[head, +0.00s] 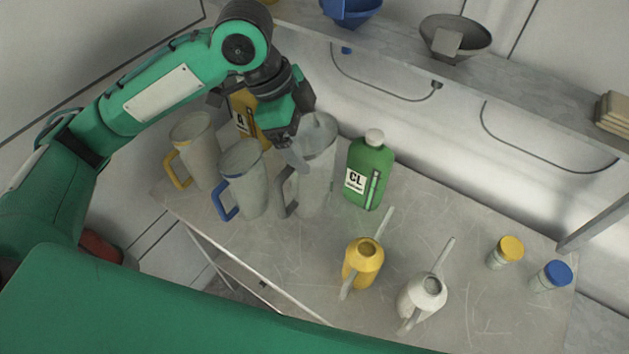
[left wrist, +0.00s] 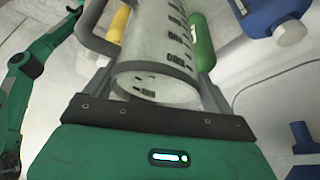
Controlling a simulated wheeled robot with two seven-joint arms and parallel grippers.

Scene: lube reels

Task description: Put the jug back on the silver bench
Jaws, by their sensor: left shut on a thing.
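The grey-handled jug (head: 319,160) is pale, translucent and upright, at the back of the silver bench (head: 262,240), with its base at or very near the top. In the left wrist view, the jug (left wrist: 160,45) shows its grey rim, dark scale marks and handle between my fingers. My left gripper (head: 300,152) is shut on the jug's upper part from above. A blue-handled jug (head: 243,180) and a yellow-handled jug (head: 196,150) stand to its left. My right gripper is not in view.
A green bottle (head: 367,172) stands close right of the jug; an amber bottle (head: 243,115) is behind my gripper. Yellow (head: 362,265) and white (head: 421,296) oil cans stand in front. Two lidded jars (head: 506,252) are far right. A shelf (head: 390,45) with funnels runs behind.

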